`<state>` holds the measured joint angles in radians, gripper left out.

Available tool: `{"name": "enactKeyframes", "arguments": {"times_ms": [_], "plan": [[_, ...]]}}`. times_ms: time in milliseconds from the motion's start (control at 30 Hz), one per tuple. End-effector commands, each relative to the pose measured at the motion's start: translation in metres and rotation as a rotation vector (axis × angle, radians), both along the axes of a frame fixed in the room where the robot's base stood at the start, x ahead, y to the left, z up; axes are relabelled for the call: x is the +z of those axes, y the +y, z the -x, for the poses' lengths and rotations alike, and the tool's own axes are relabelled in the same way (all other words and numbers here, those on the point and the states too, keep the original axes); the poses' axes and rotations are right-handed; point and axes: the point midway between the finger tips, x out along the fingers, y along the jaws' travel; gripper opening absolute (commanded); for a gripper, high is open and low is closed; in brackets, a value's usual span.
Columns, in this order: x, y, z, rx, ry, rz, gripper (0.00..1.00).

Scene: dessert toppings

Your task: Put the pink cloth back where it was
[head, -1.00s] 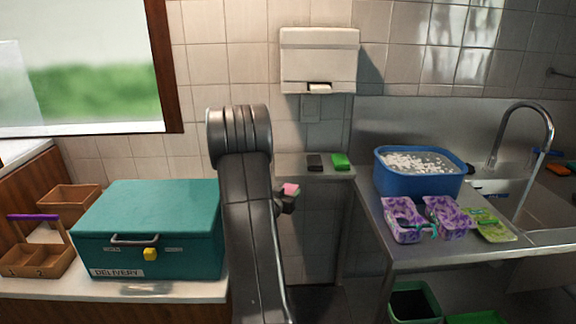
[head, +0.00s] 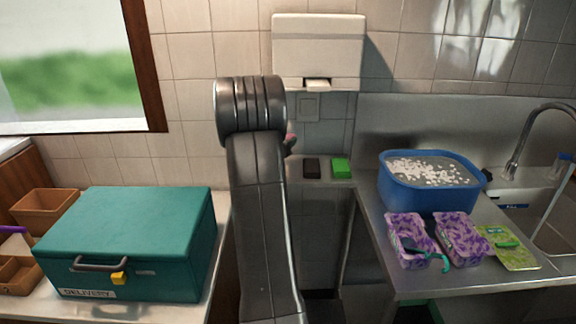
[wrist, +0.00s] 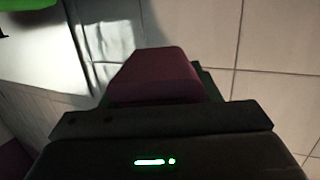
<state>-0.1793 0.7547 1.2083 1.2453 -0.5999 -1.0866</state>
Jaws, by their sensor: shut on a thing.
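The pink cloth (head: 290,138) is a small folded block, mostly hidden behind my arm in the head view. In the wrist view the cloth (wrist: 155,75) looks dark pink and sits at the jaws. My gripper (wrist: 158,100) is shut on it. In the head view only a bit of my gripper (head: 291,148) shows at the right side of my arm. It appears above the level of a metal ledge against the wall. A dark brown or black block (head: 311,168) and a green cloth (head: 341,167) lie side by side on that ledge.
A metal ledge (head: 300,183) runs below a white wall dispenser (head: 318,50). A blue tub (head: 390,195), purple patterned packs (head: 459,239) and a sink stand right. A teal delivery box (head: 125,240) stands left. The ledge left of the dark block is partly hidden by my arm.

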Motion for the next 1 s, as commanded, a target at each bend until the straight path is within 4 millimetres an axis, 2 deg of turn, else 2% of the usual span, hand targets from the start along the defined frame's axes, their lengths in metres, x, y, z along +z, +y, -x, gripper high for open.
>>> {"name": "enactKeyframes", "arguments": {"times_ms": [267, 467, 700, 1000], "plan": [[-0.050, 0.001, 0.000, 0.001, 0.004, 0.001, 0.30], [-0.065, 0.001, 0.001, 0.001, 0.001, 0.000, 0.30], [-0.097, 0.001, 0.001, 0.001, 0.003, 0.002, 0.30], [-0.099, 0.001, 0.001, 0.001, 0.000, 0.000, 0.30]]}}
